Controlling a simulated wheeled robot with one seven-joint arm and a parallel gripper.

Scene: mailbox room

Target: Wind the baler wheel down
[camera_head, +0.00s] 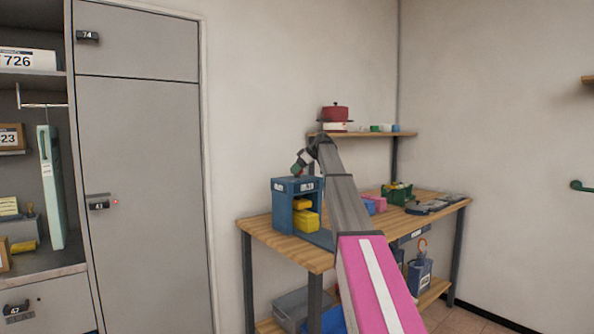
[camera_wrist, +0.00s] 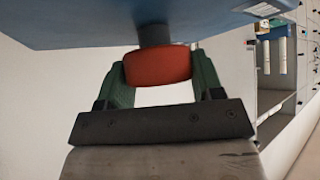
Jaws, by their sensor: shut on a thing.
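The baler (camera_head: 283,210) is a blue box frame with yellow parts inside, standing on the left end of the wooden workbench. In the wrist view its blue body (camera_wrist: 90,22) fills the top. The baler wheel (camera_wrist: 157,66) is red and sits on a short dark shaft coming out of that blue body. My gripper (camera_wrist: 160,75) has green fingers, one on each side of the wheel, and is shut on it. In the head view my gripper (camera_head: 298,169) is just above the baler's top, and the wheel is mostly hidden there.
Grey lockers (camera_head: 140,180) stand at the left.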

